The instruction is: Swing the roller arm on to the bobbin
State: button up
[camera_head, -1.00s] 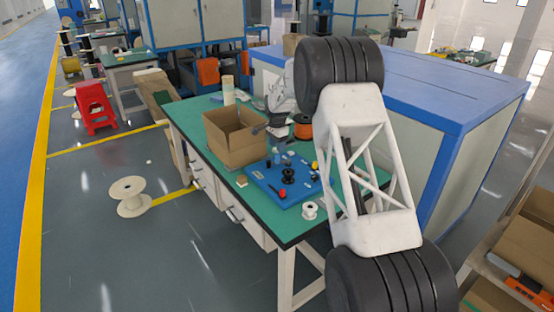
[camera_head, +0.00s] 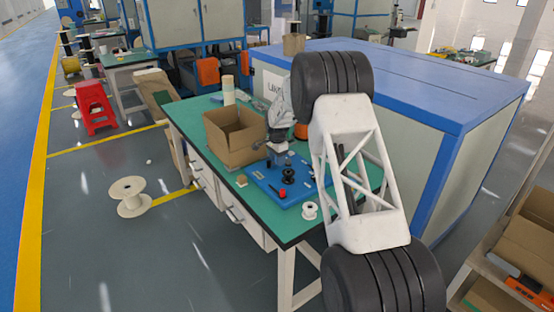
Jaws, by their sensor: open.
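The blue board (camera_head: 262,180) lies on the green bench top. A black spool-like piece (camera_head: 289,175), perhaps the bobbin, stands on the board, with a red-headed part (camera_head: 282,194) in front of it. Several small dark parts share the board; I cannot tell which is the roller arm. My gripper (camera_head: 277,157) is open and points down over the back left of the board, close to the small parts there. Contact cannot be made out at this size. My own arm hides the board's right side.
An open cardboard box (camera_head: 232,145) stands left of the board, close to my gripper. A small white spool (camera_head: 310,210) sits at the bench's front edge. A cream cylinder (camera_head: 228,91) stands behind the box. A large blue-edged cabinet (camera_head: 440,110) stands behind the bench.

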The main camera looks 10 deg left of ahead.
jog(key=shift+c, duration=0.4)
grip_shut()
jog(key=shift+s+n, duration=0.1)
jog(key=shift+n, duration=0.2)
jog(key=n, duration=0.1)
jog(key=s+d+n, duration=0.1)
jog(key=n, duration=0.2)
jog(key=shift+s+d+n, duration=0.2)
jog(key=shift+s+n, duration=0.1)
jog(key=shift+s, duration=0.05)
jog(key=n, duration=0.1)
jog(key=d+n, duration=0.1)
jog(key=shift+s+n, duration=0.3)
jog(key=shift+n, duration=0.1)
jog(key=shift+s+d+n, duration=0.15)
jog(key=shift+d+n, duration=0.15)
jog(key=shift+n, duration=0.45)
jog(key=shift+s+d+n, duration=0.1)
jog(key=shift+d+n, duration=0.2)
jog(key=shift+n, duration=0.45)
